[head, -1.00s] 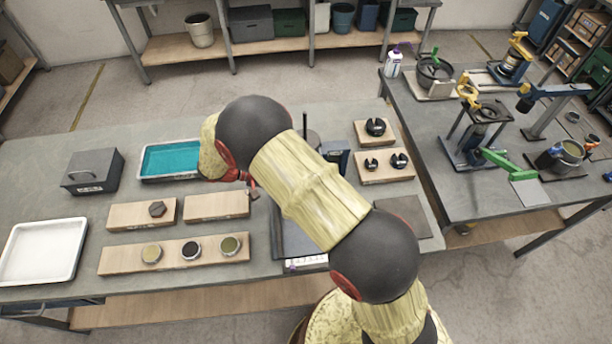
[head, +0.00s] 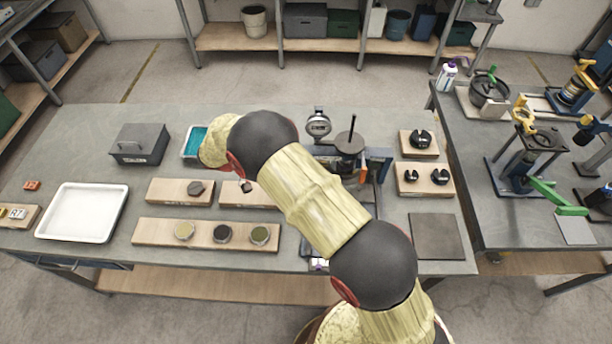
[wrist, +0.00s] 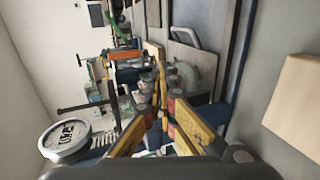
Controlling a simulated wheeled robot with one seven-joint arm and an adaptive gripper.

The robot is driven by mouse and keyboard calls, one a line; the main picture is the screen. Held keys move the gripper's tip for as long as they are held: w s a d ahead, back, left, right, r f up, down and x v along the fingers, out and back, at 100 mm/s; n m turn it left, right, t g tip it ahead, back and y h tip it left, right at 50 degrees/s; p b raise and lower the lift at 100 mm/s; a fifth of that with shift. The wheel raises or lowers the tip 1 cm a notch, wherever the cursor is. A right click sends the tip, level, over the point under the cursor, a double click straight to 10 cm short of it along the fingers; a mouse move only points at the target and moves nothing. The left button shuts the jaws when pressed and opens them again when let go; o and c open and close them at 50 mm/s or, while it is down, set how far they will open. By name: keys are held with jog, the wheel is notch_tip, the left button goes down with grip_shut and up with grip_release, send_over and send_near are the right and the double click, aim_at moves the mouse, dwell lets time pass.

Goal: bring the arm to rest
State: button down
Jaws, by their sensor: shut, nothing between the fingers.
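My arm reaches over the grey workbench (head: 85,185) in the head view, bent, with its wrist end above the bench beside the teal tray (head: 192,142). My gripper is mostly hidden behind the arm there. In the wrist view my gripper (wrist: 159,78) shows its two yellow fingers meeting at the tips, shut and empty. The wrist view looks sideways over benchtop equipment, with a round dial gauge (wrist: 65,140) at lower left.
The dial gauge stand (head: 318,125) and a post fixture (head: 350,142) stand behind the arm. A wooden board with several round pots (head: 160,232), a white tray (head: 82,213) and a grey box (head: 140,143) lie left. A second bench (head: 470,150) holds lever devices at right.

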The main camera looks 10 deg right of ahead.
dwell(0.4)
jog(key=s+f+n, duration=0.1)
jog(key=s+f+n+y, duration=0.1)
jog(key=f+n, duration=0.1)
jog(key=s+f+n+y, duration=0.1)
jog(key=f, duration=0.1)
jog(key=shift+s+a+f+g, duration=0.15)
jog(key=shift+a+f+g, duration=0.1)
jog(key=shift+a+g, duration=0.05)
jog(key=s+d+r+m+t+y+b, duration=0.1)
jog(key=s+d+r+t+y, duration=0.3)
jog(key=s+r, duration=0.6)
jog(key=s+d+r+t+y+b, duration=0.3)
jog(key=s+d+r+y, duration=0.4)
jog(key=r, duration=0.9)
jog(key=s+t, duration=0.1)
jog(key=s, duration=0.2)
jog(key=shift+d+r+m+t+y, duration=0.3)
jog(key=shift+r+m+t+y, duration=0.1)
jog(key=shift+s, duration=0.1)
